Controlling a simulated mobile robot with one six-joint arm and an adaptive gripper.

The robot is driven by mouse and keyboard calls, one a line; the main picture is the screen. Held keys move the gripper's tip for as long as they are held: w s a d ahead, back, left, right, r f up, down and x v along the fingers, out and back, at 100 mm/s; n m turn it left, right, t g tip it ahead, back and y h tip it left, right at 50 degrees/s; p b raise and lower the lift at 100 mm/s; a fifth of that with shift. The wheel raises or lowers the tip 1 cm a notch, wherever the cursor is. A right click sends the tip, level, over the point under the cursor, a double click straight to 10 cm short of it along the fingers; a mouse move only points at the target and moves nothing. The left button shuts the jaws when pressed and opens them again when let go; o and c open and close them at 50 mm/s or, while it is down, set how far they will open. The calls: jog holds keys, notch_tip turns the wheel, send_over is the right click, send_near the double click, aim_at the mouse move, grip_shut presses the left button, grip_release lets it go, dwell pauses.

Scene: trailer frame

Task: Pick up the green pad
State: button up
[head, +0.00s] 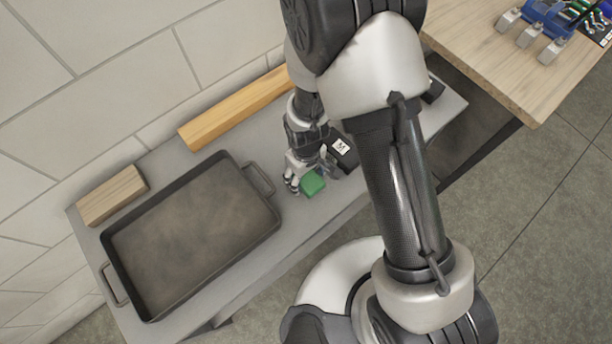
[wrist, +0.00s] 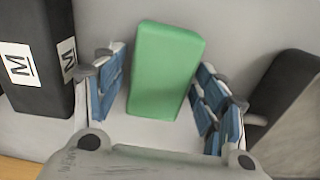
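The green pad (head: 313,183) lies on the grey bench top, right of the dark tray. In the wrist view the green pad (wrist: 165,70) lies between the two fingers of my gripper (wrist: 160,90). My gripper (head: 296,178) is low at the pad in the head view. Its blue-padded fingers are open, one on each side of the pad. A gap shows on each side, so the fingers do not grip it. I cannot tell the exact height of the fingertips above the bench.
A black box marked M (head: 342,152) stands close to the pad; it also shows in the wrist view (wrist: 35,60). A large dark tray (head: 268,226) is to the left. A wooden block (head: 112,196) and a long wooden bar (head: 235,108) lie along the wall.

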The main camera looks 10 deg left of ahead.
aim_at(306, 176)
jog(key=c, duration=0.8)
jog(key=shift+r, duration=0.15)
jog(key=shift+c, duration=0.2)
notch_tip(306, 176, up, 20)
jog(key=p, duration=0.5)
jog(key=shift+p, duration=0.3)
